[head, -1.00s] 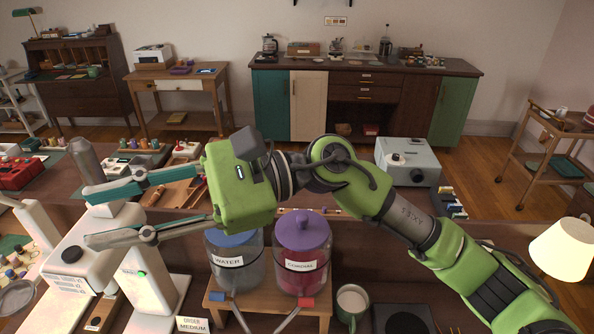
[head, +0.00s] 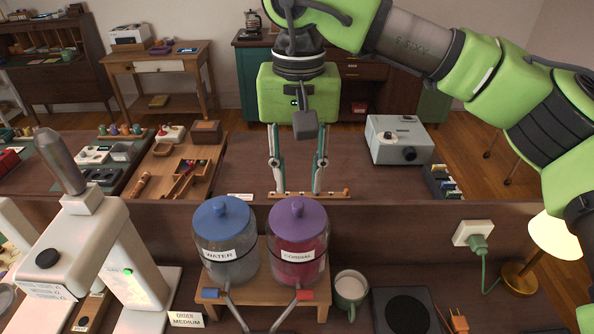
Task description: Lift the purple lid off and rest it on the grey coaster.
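The purple lid (head: 299,221) with its round knob sits on the glass jar labelled CORDIAL (head: 299,262), which holds red liquid. My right gripper (head: 298,188) points down with its two fingers spread and nothing between them. In the picture it is just above the lid's knob; its exact depth relative to the lid is hard to tell. A dark square with a round disc (head: 405,312) lies right of the jars; I cannot tell whether it is the grey coaster. My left gripper is not in view.
A jar labelled WATER with a blue lid (head: 223,217) stands close on the left, on the same wooden stand (head: 262,290). A mug (head: 350,291) stands at its right. A white machine (head: 100,235) is at the left and a lamp (head: 550,240) at the right.

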